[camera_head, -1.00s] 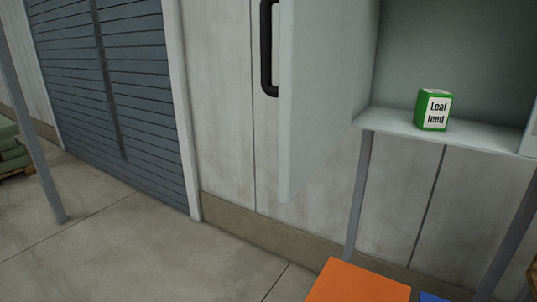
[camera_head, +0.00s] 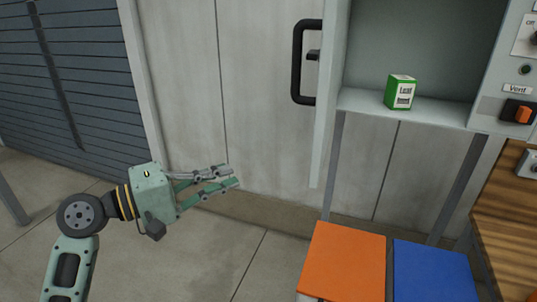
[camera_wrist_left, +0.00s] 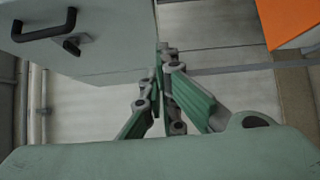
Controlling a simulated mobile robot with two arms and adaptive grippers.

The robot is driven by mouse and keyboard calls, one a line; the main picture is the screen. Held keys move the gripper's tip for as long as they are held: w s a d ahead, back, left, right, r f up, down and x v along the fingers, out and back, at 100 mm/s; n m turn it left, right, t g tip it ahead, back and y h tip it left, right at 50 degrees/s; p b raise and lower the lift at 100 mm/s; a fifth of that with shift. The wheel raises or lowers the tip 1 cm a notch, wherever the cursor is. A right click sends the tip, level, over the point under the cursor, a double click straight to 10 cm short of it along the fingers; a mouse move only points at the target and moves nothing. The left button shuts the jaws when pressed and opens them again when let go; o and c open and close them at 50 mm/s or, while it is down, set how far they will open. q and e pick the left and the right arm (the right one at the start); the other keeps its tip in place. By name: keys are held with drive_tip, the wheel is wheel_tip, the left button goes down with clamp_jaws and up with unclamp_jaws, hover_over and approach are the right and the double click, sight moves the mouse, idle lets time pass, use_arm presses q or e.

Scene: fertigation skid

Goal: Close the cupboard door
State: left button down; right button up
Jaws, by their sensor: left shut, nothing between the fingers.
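The cupboard (camera_head: 425,50) is open, and a green box labelled "Leaf feed" (camera_head: 401,92) stands on its floor. The cupboard door (camera_head: 332,100) stands swung out at the cupboard's left side, seen nearly edge-on, with a black bar handle (camera_head: 297,62) and a small latch on its outer face. The left wrist view shows the door (camera_wrist_left: 95,50) at upper left with its handle (camera_wrist_left: 45,27). My left gripper (camera_head: 234,175) is shut and empty, left of the door and lower than the handle, apart from it in the head view. My right gripper is not in view.
Below the cupboard are an orange-topped box (camera_head: 345,262) and a blue-topped box (camera_head: 432,270). A control panel (camera_head: 518,75) is at the right, above a wooden surface (camera_head: 508,215).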

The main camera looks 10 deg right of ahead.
use_arm(q)
drive_tip(key=d+r+p, duration=0.1)
drive_tip(key=d+p, duration=0.5)
drive_tip(key=d, duration=0.7)
drive_tip(key=shift+s+d+r+m+g, duration=0.3)
drive_tip(key=shift+s+r+g, duration=0.1)
drive_tip(key=shift+s, duration=0.05)
drive_tip(key=shift+w, duration=0.1)
